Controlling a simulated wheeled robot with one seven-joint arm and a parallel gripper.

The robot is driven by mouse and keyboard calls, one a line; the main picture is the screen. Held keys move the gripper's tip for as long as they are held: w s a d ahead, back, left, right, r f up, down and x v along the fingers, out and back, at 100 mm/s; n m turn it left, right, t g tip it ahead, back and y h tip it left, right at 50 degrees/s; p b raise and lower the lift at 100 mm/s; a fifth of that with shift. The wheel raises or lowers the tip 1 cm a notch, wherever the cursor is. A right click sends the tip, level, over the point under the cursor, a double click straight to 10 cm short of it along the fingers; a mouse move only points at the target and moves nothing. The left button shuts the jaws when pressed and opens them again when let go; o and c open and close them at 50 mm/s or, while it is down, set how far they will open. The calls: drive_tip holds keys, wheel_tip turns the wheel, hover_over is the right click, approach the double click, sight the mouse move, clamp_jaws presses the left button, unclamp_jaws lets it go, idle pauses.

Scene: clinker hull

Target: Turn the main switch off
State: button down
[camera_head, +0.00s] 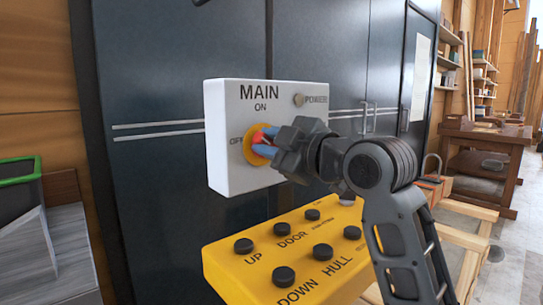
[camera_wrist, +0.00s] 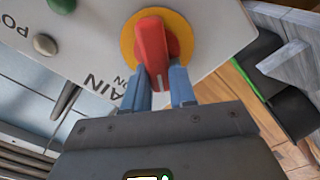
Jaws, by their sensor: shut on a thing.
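The main switch is a red knob (camera_head: 259,137) on a yellow round plate (camera_head: 249,154), on a white box (camera_head: 230,178) marked MAIN, ON and OFF. My gripper (camera_head: 264,145) reaches it from the right in the head view. In the wrist view the red knob (camera_wrist: 151,45) stands between the two blue fingers of my gripper (camera_wrist: 161,82), which are shut on its near end. A white mark shows at that end. The knob appears turned between ON and OFF. OFF is partly hidden in the head view and not seen in the wrist view.
A yellow button panel (camera_head: 232,268) with several black buttons lies just below the white box. A dark cabinet (camera_head: 160,190) stands behind. A round lamp (camera_head: 299,100) sits beside POWER. A workbench (camera_head: 490,150) stands at the right.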

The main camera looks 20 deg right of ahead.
drive_tip(key=shift+a+f+n+b, duration=0.1)
drive_tip(key=shift+f+n+b, duration=0.1)
drive_tip(key=shift+n+b, duration=0.9)
drive_tip(key=shift+a+f+n+b, duration=0.15)
drive_tip(key=shift+n+b, duration=0.7)
drive_tip(key=shift+n, duration=0.5)
drive_tip(key=shift+d+f+n+b, duration=0.1)
drive_tip(key=shift+f+n+b, duration=0.1)
drive_tip(key=shift+n+b, duration=0.9)
drive_tip(key=shift+a+n, duration=0.1)
drive_tip(key=shift+n, duration=0.15)
drive_tip(key=c, duration=0.9)
unclamp_jaws()
drive_tip(key=v, duration=0.8)
